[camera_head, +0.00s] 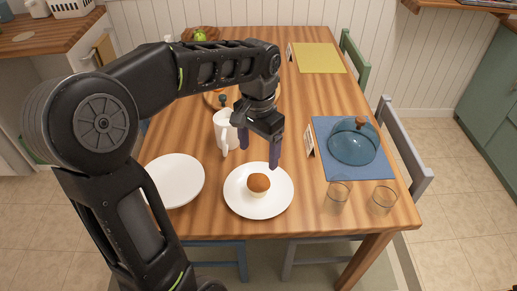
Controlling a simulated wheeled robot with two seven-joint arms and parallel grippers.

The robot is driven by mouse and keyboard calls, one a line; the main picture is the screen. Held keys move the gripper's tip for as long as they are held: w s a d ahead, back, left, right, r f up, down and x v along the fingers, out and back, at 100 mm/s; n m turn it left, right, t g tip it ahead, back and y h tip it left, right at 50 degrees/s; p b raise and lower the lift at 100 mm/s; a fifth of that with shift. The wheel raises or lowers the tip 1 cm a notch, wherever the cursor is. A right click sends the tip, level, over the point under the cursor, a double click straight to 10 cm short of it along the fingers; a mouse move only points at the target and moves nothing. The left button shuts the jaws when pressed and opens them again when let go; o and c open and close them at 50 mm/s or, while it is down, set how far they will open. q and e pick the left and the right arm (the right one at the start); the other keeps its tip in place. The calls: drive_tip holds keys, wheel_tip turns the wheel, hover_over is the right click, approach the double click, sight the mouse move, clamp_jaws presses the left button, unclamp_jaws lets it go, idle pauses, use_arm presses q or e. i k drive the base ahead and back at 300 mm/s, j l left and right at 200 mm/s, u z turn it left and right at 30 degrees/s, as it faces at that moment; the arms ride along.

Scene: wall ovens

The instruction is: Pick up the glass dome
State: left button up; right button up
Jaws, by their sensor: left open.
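The glass dome (350,145) is clear bluish glass with a brown wooden knob (360,122) on top. It stands on a blue mat (331,170) at the right side of the table. My left gripper (259,155) is open and empty. Its fingers point down above the far part of a white plate that bears a muffin (259,184), well to the left of the dome. My right gripper does not show.
The wooden table (290,225) also holds the muffin's plate (241,204), an empty white plate (176,181), a white pitcher (226,131) and two glasses (337,193) (382,199) near the dome. A small card (309,142) stands beside the blue mat. A yellow mat (318,58) lies bare farther back.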

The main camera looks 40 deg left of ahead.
sight(355, 142)
drive_tip(key=i+l+u, duration=0.1)
drive_tip(key=i+l, duration=0.3)
drive_tip(key=i+l+u, duration=0.1)
drive_tip(key=i+l, duration=0.25)
drive_tip(key=l, duration=0.2)
drive_tip(key=i+l+u, duration=0.1)
drive_tip(key=i+l, duration=0.25)
drive_tip(key=l, duration=0.2)
